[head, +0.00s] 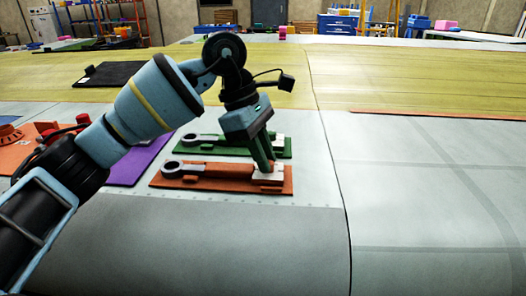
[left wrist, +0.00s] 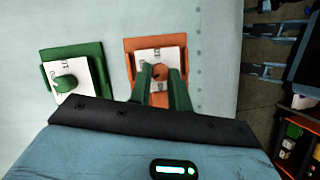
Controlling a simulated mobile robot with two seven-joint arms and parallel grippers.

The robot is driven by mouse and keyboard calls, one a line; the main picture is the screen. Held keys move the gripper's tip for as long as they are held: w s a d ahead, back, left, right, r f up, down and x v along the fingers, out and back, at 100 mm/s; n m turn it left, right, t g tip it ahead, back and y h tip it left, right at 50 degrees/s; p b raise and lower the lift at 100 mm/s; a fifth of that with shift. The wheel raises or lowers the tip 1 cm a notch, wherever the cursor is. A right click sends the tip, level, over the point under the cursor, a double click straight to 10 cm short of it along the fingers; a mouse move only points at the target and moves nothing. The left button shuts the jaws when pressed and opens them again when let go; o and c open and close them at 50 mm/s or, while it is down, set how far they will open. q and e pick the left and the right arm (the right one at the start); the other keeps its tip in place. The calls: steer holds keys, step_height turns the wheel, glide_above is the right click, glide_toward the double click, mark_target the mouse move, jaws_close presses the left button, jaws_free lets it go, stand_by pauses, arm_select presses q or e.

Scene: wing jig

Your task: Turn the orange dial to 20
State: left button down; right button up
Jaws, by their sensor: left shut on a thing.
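The orange dial (left wrist: 157,72) sits on a white marked plate (left wrist: 171,55) at one end of the orange base (head: 195,183). My left gripper (left wrist: 160,97) is over it with its green fingers shut on the dial. In the head view my left gripper (head: 267,166) points down at the right end of the orange base. The fingers hide part of the dial, and its setting is not readable. A green dial (left wrist: 65,83) on its own white plate stands beside it, untouched, on a green base (head: 218,147). My right gripper is not in view.
A purple sheet (head: 140,167) and orange parts (head: 22,155) lie to the left, and a black mat (head: 108,74) lies farther back. The grey surface to the right (head: 430,190) is clear.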

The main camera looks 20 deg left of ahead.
arm_select(q)
steer(key=m, duration=0.2)
steer(key=m+g, duration=0.1)
steer(key=m, duration=0.1)
steer(key=m+g+y, duration=0.1)
steer(key=m, duration=0.1)
steer(key=shift+w+d, duration=0.1)
steer(key=shift+w, duration=0.2)
steer(key=shift+m+g, duration=0.4)
steer(key=shift+m, duration=0.7)
steer(key=shift+w+d+m+g+y+p, duration=0.15)
steer(key=shift+m+g+y+p, duration=0.3)
steer(key=shift+m, duration=1.15)
steer(key=c, duration=1.3)
jaws_free()
